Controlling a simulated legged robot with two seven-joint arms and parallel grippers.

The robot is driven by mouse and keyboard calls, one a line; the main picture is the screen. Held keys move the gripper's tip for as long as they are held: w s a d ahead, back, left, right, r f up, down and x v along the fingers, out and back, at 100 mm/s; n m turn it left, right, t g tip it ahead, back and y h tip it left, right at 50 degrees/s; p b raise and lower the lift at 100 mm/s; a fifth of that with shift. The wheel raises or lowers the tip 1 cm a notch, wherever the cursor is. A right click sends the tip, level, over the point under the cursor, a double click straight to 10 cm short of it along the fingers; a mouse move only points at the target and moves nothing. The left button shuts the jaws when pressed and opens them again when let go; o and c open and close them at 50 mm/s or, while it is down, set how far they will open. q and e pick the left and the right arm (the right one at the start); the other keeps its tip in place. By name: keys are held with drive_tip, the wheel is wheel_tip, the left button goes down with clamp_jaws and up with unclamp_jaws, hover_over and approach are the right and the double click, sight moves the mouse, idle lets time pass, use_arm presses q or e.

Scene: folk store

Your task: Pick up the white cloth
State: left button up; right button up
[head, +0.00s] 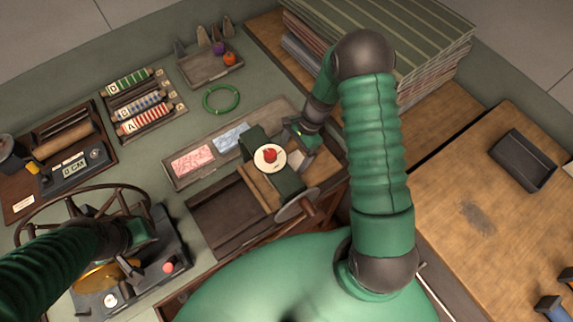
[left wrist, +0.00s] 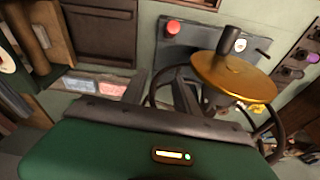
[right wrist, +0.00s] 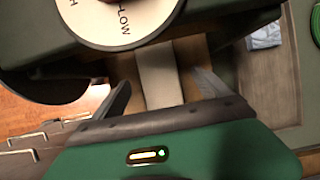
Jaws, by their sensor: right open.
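A pale white strip, which looks like the white cloth (right wrist: 160,75), lies flat on a wooden surface in the right wrist view. In the head view the white cloth (head: 304,144) is a small pale patch, partly hidden by my right gripper (head: 300,132). My right gripper is open, and its fingers (right wrist: 162,90) stand on either side of the strip in the picture; I cannot tell whether they touch it. My left gripper (left wrist: 160,92) is open beside the rim of a dark handwheel (head: 85,205); contact is unclear.
A green machine with a round white dial (head: 270,157) stands close beside my right gripper. A tray (head: 175,184) holds a pink cloth (head: 193,162) and a blue cloth (head: 232,137). Stacked striped textiles (head: 410,40) rise behind my right arm. A green ring (head: 221,99) lies beyond the tray.

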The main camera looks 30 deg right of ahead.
drive_tip(key=x, duration=0.2)
drive_tip(key=shift+s+a+f+p, duration=0.1)
drive_tip(key=shift+s+f+p, duration=0.1)
drive_tip(key=shift+f+p, duration=0.15)
drive_tip(key=shift+a+f, duration=0.2)
drive_tip(key=shift+f, duration=0.15)
drive_tip(key=shift+w+a, duration=0.1)
drive_tip(key=shift+a, duration=0.05)
drive_tip(key=c, duration=1.6)
